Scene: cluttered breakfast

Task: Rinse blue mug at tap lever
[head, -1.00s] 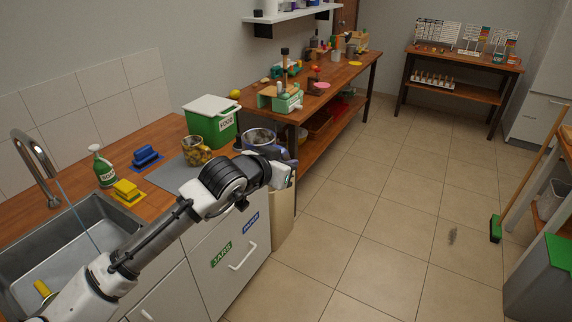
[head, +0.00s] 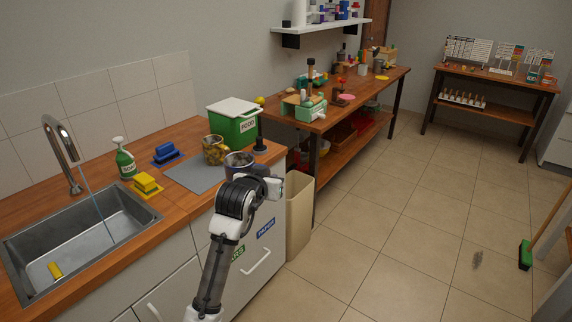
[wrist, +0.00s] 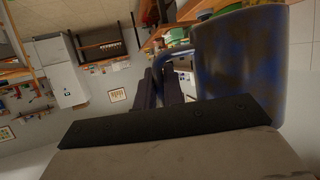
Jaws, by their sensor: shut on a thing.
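A blue mug with brown stains fills the right of the wrist view (wrist: 240,55). My gripper (wrist: 170,85) is shut on it, with the dark fingers at the mug's handle side. In the head view the mug (head: 238,160) is at the end of my arm, by the grey mat, and my wrist partly hides it. The tap (head: 62,150) stands behind the sink at the left, with a thin blue stream running down into the basin. I cannot make out a separate tap lever.
The sink (head: 20,245) holds a small yellow thing (head: 55,270). The grey mat (head: 190,176) looks bare.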

